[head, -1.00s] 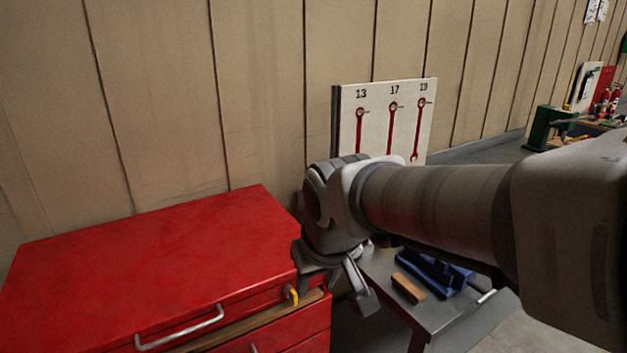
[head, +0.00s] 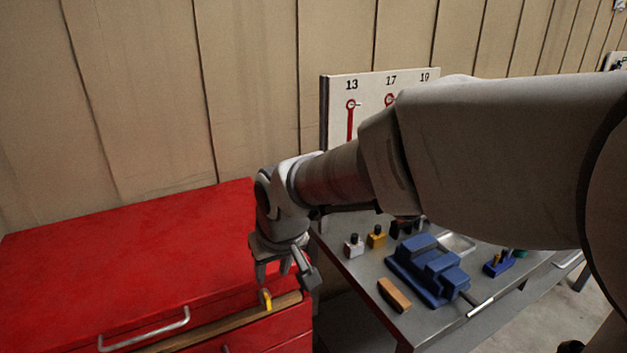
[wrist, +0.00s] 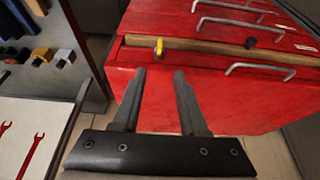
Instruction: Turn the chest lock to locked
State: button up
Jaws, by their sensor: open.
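The red chest (head: 130,245) stands at the left in the head view, and its red body (wrist: 200,95) fills the middle of the wrist view. Its small yellow lock (head: 266,299) is on the front near the right end, just above a wooden strip. The lock also shows in the wrist view (wrist: 159,46), a little beyond my fingertips and in line with the gap between them. My gripper (head: 285,272) is open and empty by the chest's front right corner. In the wrist view its fingers (wrist: 160,74) are apart. I see no contact with the lock.
A grey metal bench (head: 345,265) to the right holds a blue vise (head: 428,268), a wooden block (head: 394,295) and small coloured blocks. A wrench board (head: 338,105) stands behind. Chest handles (head: 145,330) stick out at the front. A gap separates chest and bench.

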aim_at(268, 298)
jog(key=b+x, duration=0.1)
jog(key=x, duration=1.4)
jog(key=shift+d+f, duration=0.1)
grip_shut()
